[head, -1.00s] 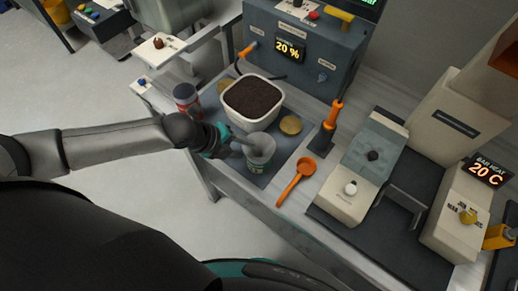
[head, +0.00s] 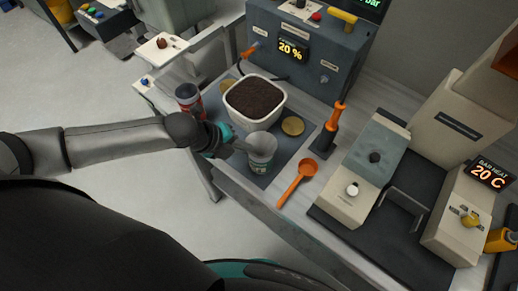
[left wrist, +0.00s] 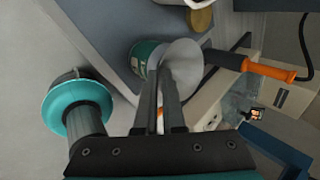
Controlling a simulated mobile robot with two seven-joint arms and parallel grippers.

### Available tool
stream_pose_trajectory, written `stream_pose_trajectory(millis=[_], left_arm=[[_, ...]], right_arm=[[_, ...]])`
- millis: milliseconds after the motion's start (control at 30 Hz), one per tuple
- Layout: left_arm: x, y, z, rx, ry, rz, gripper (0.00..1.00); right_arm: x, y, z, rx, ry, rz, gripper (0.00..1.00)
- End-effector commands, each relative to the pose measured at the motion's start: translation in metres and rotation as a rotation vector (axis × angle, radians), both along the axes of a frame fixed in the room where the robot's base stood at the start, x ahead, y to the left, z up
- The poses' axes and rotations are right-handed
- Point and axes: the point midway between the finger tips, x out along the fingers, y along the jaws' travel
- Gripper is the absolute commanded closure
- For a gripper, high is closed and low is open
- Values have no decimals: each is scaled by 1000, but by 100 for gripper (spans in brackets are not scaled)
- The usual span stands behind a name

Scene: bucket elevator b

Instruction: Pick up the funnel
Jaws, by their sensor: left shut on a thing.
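A pale grey funnel (head: 263,143) sits at the mouth of a green and white can (head: 259,166) on the dark mat. In the left wrist view the funnel (left wrist: 186,64) has its wide cone between my fingertips and the green can (left wrist: 143,58). My left gripper (head: 240,147) reaches in from the left and is shut on the funnel; its fingers (left wrist: 165,85) run close together onto the cone. Whether the funnel touches the can is hard to tell. The funnel's spout is hidden. My right gripper is not in view.
A white tub of dark granules (head: 231,101) stands behind the can. A dark red jar (head: 188,97) is to the left. An orange scoop (head: 297,182) lies to the right, with an orange-handled tamper (head: 329,130) beyond it. Machines fill the right side.

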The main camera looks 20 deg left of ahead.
Motion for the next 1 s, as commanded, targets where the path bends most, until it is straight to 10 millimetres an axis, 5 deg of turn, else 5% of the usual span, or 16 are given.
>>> stream_pose_trajectory(millis=[267,467,1000], left_arm=[[-1,2,3,5,5,1,100],[0,1,27,5,1,0,100],[1,1,159,3,-3,-1,100]], right_arm=[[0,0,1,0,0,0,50],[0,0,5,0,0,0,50],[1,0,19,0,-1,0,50]])
